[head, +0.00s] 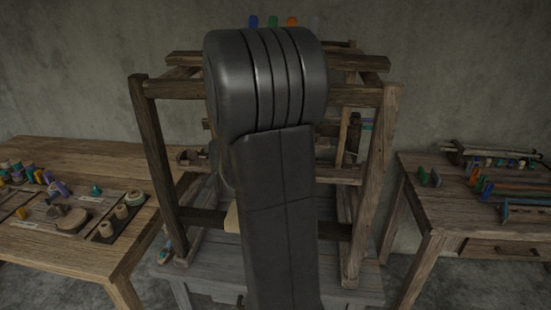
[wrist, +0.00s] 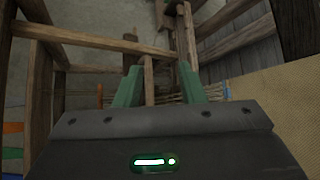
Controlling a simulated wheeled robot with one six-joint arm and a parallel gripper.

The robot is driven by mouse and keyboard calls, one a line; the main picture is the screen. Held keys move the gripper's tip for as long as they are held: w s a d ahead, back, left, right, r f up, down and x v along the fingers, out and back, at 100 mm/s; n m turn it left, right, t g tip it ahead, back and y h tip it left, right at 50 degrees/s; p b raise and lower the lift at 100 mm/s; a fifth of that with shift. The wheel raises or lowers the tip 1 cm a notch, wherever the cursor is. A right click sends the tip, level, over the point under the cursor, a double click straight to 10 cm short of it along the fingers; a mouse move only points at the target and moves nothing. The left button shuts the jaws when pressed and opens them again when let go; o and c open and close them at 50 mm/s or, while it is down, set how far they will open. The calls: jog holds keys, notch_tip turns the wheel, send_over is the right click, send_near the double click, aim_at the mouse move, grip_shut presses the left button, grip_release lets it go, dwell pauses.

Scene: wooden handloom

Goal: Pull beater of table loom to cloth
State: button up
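The wooden table loom (head: 155,145) stands in the middle of the head view, with my dark arm in front of it hiding its centre. My gripper is hidden in the head view. In the wrist view my gripper (wrist: 160,84) has two green fingers set apart, so it is open. A narrow wooden upright (wrist: 149,82) shows between the fingers; I cannot tell whether it lies between them or beyond. Beige woven cloth (wrist: 280,105) is at the right of the wrist view, with pale warp threads (wrist: 217,88) beside it. I cannot pick out the beater with certainty.
Loom posts and rails (wrist: 80,38) surround my gripper closely on the left and above. A left table (head: 70,238) holds spools and tools. A right table (head: 430,208) holds several coloured tools. The wall is behind the loom.

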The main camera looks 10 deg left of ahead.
jog(key=v, duration=0.8)
jog(key=shift+d, duration=0.1)
jog(key=x, duration=1.3)
jog(key=shift+w+d+p, duration=0.2)
jog(key=shift+w+p, duration=0.15)
jog(key=shift+f, duration=0.1)
